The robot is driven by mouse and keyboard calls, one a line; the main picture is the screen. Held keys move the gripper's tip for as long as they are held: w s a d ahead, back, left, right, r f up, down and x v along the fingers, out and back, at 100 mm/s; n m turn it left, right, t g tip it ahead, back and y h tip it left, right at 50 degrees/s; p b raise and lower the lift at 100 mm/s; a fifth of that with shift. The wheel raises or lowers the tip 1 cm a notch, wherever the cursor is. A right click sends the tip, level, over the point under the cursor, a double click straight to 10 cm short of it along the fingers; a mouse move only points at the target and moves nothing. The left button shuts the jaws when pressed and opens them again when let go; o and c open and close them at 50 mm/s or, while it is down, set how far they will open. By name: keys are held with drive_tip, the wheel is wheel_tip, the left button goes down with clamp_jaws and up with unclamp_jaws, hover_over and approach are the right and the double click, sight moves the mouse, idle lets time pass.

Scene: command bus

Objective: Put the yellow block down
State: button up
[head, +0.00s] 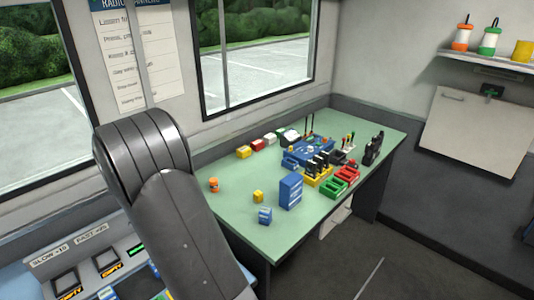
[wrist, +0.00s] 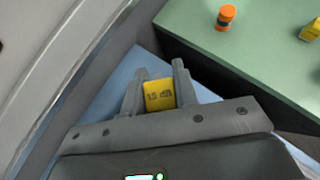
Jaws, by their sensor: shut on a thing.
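In the wrist view my gripper (wrist: 159,72) is shut on a yellow block (wrist: 159,95) with dark markings on its face. The block sits between the two grey fingers. Behind it is a blue surface (wrist: 128,70); I cannot tell whether the block touches it. In the head view my grey arm is in front, and the gripper and held block do not show. Another small yellow item (head: 258,197) stands on the green table (head: 235,215); a yellow item also shows at the right edge of the wrist view (wrist: 312,29).
On the table stand an orange-capped container (head: 214,185), a blue drawer unit (head: 291,191), a small blue block (head: 265,216) and red and green trays (head: 346,181). Radios and chargers crowd the far half. The table's near left has bare room. A console (head: 100,265) lies at lower left.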

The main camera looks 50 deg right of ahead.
drive_tip(key=s+d+m+g+h, duration=0.15)
drive_tip(key=s+d, duration=0.35)
drive_tip(key=d, duration=0.9)
drive_tip(key=s+d+m+g, duration=0.15)
drive_tip(key=s+d, duration=0.35)
drive_tip(key=d, duration=0.8)
drive_tip(key=s+d+m+g+h, duration=0.15)
drive_tip(key=s+d, duration=0.35)
drive_tip(key=d, duration=0.9)
drive_tip(key=shift+t+y, duration=0.3)
drive_tip(key=shift+t, duration=0.15)
drive_tip(key=w+a+f, duration=0.1)
drive_tip(key=w+f, duration=0.2)
drive_tip(key=f, duration=0.1)
drive_tip(key=w+a+f, duration=0.2)
drive_tip(key=w+f, duration=0.1)
drive_tip(key=w, duration=0.1)
drive_tip(key=w+a+f, duration=0.1)
drive_tip(key=w+f, duration=0.3)
drive_tip(key=shift+a+f, duration=0.35)
drive_tip(key=shift+a, duration=0.05)
drive_tip(key=shift+f, duration=1.9)
drive_tip(key=shift+f, duration=0.1)
drive_tip(key=o, duration=1)
